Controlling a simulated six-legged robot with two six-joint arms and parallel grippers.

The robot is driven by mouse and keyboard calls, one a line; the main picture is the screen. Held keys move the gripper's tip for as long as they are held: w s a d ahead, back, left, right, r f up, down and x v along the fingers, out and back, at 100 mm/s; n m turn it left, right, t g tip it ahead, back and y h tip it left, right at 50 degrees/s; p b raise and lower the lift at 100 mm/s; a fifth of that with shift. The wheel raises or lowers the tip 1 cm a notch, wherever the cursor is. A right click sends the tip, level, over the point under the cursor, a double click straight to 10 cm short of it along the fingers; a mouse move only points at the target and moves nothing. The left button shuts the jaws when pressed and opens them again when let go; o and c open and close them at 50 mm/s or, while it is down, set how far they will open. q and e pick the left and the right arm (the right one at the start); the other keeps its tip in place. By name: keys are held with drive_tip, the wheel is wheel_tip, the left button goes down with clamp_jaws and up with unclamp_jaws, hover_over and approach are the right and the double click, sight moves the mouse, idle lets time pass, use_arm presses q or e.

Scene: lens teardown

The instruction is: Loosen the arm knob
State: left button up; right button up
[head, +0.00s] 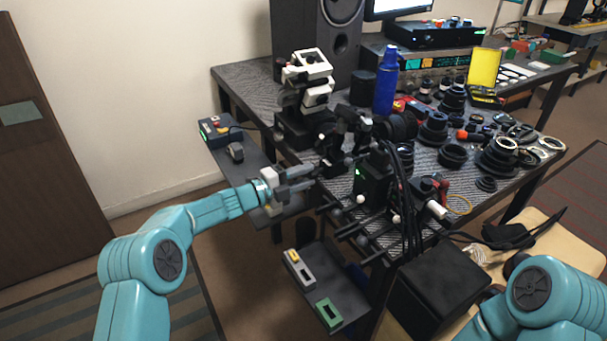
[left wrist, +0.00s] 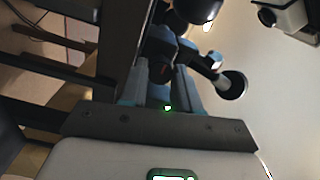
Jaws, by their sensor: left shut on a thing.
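My left gripper (head: 312,178) reaches in from the left to the near-left edge of the bench, beside a black jointed fixture (head: 333,150). Its fingers are shut on a small dark part, which I take to be the arm knob; the fingers mostly hide it in the head view. In the left wrist view the two fingers (left wrist: 166,84) stand close together with the dark arm knob (left wrist: 161,72) between them. How far the knob is turned cannot be told. My right arm shows at lower right, but its gripper is out of view.
A white-and-black microscope-like device (head: 310,75) and a blue bottle (head: 386,80) stand behind the fixture. A black box with cables (head: 374,178) stands to its right. Lens parts (head: 452,155) crowd the bench's right side. A low shelf (head: 325,285) hangs below the near edge.

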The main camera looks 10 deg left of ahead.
use_arm(q)
drive_tip(key=shift+f+n, duration=0.1)
drive_tip(key=shift+n, duration=0.5)
drive_tip(key=o, duration=1.1)
drive_tip(key=shift+c, duration=0.2)
drive_tip(key=p+v, duration=0.1)
drive_tip(key=v, duration=1.5)
drive_tip(key=shift+s+a, duration=0.1)
drive_tip(key=shift+a, duration=0.05)
